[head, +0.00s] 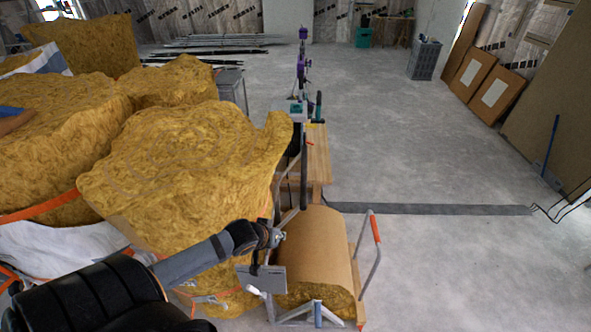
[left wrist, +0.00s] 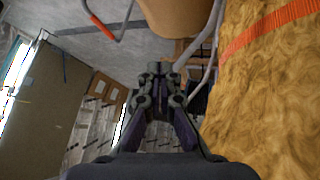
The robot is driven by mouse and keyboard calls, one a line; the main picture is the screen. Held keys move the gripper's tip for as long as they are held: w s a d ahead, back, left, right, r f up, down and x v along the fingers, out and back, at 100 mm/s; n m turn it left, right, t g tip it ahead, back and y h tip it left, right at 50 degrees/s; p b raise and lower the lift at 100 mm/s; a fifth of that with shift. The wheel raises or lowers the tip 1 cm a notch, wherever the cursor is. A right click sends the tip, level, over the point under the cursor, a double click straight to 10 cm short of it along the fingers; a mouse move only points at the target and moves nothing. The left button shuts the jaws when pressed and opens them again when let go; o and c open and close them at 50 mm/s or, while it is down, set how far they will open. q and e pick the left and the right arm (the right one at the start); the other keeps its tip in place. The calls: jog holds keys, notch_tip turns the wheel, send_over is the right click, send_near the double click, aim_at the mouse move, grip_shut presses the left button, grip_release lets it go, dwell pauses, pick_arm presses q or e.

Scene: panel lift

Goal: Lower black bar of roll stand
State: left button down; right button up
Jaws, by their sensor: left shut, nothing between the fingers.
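The roll stand holds a brown-faced roll of yellow insulation (head: 322,250) on a grey tube frame with an orange grip (head: 375,229). A black bar (head: 304,172) stands upright at the far left end of the roll. My left gripper (head: 278,238) is shut and empty at the roll's left side, in front of and below the black bar. In the left wrist view, the gripper's fingers (left wrist: 158,70) are together, near grey tubes (left wrist: 207,45) and the roll (left wrist: 182,16). I cannot make out the black bar there. My right gripper is not in view.
Large yellow insulation rolls (head: 185,165) crowd the left, close to my left arm. A wooden bench (head: 319,160) stands behind the stand. A dark strip (head: 430,209) lies on the floor. Open concrete floor (head: 440,150) stretches to the right; boards lean on the right wall.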

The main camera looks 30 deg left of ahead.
pick_arm(q)
jog(key=w+a+r+n+t+h, duration=0.1)
jog(key=w+a+r+n+t, duration=0.4)
jog(key=w+a+r, duration=0.75)
jog(key=n+b, duration=0.1)
jog(key=b, duration=0.7)
send_near(302, 170)
jog(key=w+a, duration=0.2)
jog(key=w, duration=0.3)
jog(key=shift+w+d+f+g+p, duration=0.2)
jog(key=shift+d+f+g+p, duration=0.25)
jog(key=shift+d+f, duration=0.3)
jog(key=shift+w+d+f, duration=0.1)
jog(key=shift+d+f, duration=0.15)
jog(key=shift+f, duration=0.25)
